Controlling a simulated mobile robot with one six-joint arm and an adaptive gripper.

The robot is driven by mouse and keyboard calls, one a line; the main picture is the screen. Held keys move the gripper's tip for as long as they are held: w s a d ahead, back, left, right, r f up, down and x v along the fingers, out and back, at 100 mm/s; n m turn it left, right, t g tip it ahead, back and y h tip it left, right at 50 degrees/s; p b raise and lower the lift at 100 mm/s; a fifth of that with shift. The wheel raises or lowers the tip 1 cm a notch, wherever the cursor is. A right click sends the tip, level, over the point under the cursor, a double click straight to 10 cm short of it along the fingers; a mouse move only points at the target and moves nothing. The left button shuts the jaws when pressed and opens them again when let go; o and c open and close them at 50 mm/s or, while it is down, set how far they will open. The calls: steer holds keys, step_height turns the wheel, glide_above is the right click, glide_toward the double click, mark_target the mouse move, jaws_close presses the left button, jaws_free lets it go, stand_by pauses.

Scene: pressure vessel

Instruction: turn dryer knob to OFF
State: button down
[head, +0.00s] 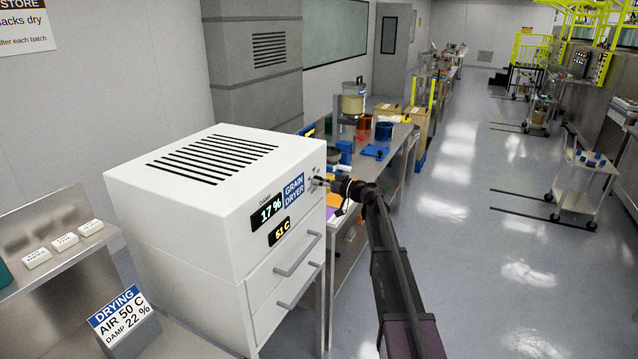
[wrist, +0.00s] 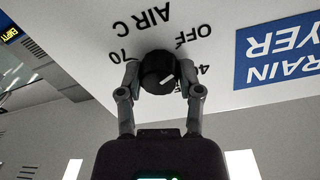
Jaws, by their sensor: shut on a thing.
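The grain dryer (head: 165,205) is a white box at the left of the head view, its front bearing a blue label and readouts of 17 % and 51 C. In the wrist view, where the lettering is upside down, the black round knob (wrist: 156,68) sits on the white panel. The labels OFF, AIR C, 70 and 40 surround it. A white mark on the knob slants up to the right, roughly towards the 40. My gripper (wrist: 158,82) is shut on the knob, one finger on each side. In the head view my gripper (head: 327,183) meets the dryer's front upper right; the knob is hard to make out there.
Two drawer handles (head: 298,254) stick out below the readouts. A DRYING sign (head: 124,316) stands at front left, near a shelf with white blocks (head: 64,242). A workbench (head: 397,150) with several items runs behind the dryer.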

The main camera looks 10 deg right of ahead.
steer(key=shift+w+n, duration=0.15)
steer(key=shift+n, duration=0.25)
steer(key=shift+c, duration=1.3)
jaws_free()
steer(key=v, duration=1.2)
